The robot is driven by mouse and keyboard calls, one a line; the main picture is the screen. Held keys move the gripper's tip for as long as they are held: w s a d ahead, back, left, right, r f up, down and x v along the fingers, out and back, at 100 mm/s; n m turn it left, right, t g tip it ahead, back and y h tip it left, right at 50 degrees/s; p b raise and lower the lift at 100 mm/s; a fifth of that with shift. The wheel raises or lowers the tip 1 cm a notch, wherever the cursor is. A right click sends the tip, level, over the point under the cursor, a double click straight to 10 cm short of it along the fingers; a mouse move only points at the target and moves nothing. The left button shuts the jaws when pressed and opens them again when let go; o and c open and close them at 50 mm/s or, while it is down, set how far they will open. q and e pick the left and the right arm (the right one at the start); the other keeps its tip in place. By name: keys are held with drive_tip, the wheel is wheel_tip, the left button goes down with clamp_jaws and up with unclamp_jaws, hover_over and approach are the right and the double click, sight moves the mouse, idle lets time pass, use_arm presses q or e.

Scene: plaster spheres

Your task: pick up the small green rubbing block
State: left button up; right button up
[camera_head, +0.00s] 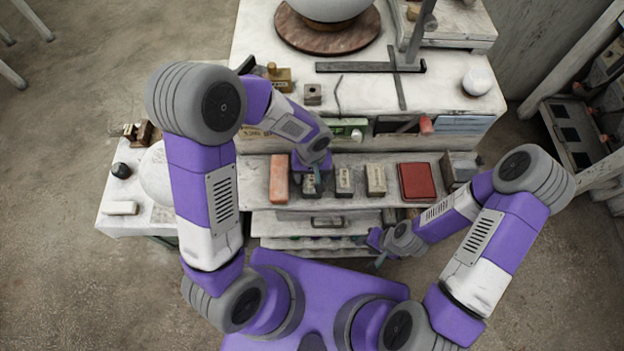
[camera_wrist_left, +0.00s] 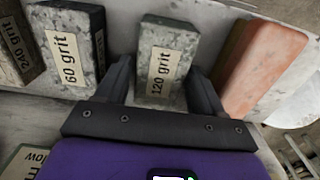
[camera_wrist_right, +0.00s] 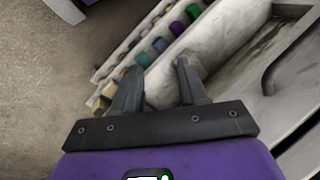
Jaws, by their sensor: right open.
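A small mottled grey-green block labelled "120 grit" (camera_wrist_left: 166,62) lies on the shelf between the fingers of my left gripper (camera_wrist_left: 160,75). The fingers stand apart on either side of its near end; whether they touch it is hard to see. In the head view my left gripper (camera_head: 318,186) is over the block, and its wrist partly hides it.
A "60 grit" block (camera_wrist_left: 66,50) and an orange-red block (camera_wrist_left: 262,62) flank the block closely. A red pad (camera_head: 417,181) lies further right on the shelf (camera_head: 250,170). A drawer (camera_wrist_right: 140,45) of small coloured pieces is beside my right gripper.

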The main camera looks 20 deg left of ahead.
sight(312, 176)
use_arm(q)
drive_tip(key=c, duration=1)
drive_tip(key=shift+r, duration=0.1)
wheel_tip(312, 176, up, 10)
drive_tip(key=shift+f+p, duration=0.1)
drive_tip(key=shift+p, duration=0.5)
drive_tip(key=o, duration=0.8)
drive_tip(key=shift+c, duration=0.2)
drive_tip(key=c, duration=0.8)
